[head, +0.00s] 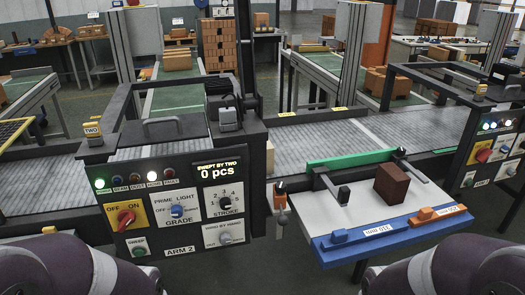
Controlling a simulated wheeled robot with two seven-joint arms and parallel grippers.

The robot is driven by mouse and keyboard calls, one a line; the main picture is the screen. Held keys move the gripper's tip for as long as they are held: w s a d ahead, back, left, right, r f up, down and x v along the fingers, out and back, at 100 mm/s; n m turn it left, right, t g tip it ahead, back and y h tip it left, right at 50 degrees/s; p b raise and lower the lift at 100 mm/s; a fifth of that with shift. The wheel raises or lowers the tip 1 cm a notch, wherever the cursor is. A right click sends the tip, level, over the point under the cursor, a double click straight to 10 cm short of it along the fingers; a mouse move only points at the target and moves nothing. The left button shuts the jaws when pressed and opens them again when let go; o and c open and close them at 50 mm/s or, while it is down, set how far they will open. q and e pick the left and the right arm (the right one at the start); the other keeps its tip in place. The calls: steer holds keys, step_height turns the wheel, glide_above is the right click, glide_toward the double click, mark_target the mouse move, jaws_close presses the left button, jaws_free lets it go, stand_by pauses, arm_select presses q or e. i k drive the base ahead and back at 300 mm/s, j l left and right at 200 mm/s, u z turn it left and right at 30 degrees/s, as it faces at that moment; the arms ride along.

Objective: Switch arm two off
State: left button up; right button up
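The arm two control panel (200,212), labelled ARM 2, faces me at centre left. Its red rotary switch (126,219) sits on a yellow plate marked OFF and ON; the knob's exact setting is too small to tell. In the lamp row, the green lamp (99,183) at the left end is lit, and a white lamp (152,178) is lit. The display (217,170) reads "SWEPT BY TWO 0 pcs". A TWO tag (92,130) stands on the frame above. Only my arm links show at the bottom corners; both grippers are out of view.
Below the display are a stroke dial (225,203), a blue grade knob (178,211) and a hand knob (225,238). A blue-edged table (400,236) with a brown brick (391,184) stands right. Another control panel (490,155) is at the right edge. A conveyor (350,130) runs behind.

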mark_target(126, 218)
steer(key=l+u, duration=0.5)
steer(key=l, duration=0.8)
steer(key=k, duration=0.05)
